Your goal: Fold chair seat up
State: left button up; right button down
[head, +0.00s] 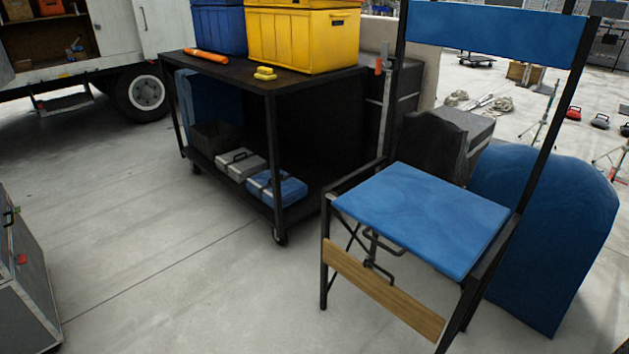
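A tall folding chair with a black frame stands at the right of the head view. Its blue seat (423,216) lies flat, in the lowered position. The blue backrest (497,32) spans the top of the frame, and a wooden footrest board (384,289) crosses the front below the seat. Thin black braces show under the seat, partly hidden by it. Neither of my grippers is in the head view, and nothing touches the chair's seat.
A black wheeled cart (272,84) stands left of the chair, carrying a yellow crate (303,41) and a blue crate (219,30). A blue rounded panel (553,235) stands behind the chair. A grey case (22,279) sits at the left edge. The concrete floor in front is clear.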

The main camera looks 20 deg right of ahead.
aim_at(447, 226)
jog(key=i, duration=0.25)
jog(key=i+j+z, duration=0.3)
jog(key=i, duration=0.2)
jog(key=i+j+z, duration=0.3)
jog(key=i, duration=0.15)
jog(key=l, duration=0.1)
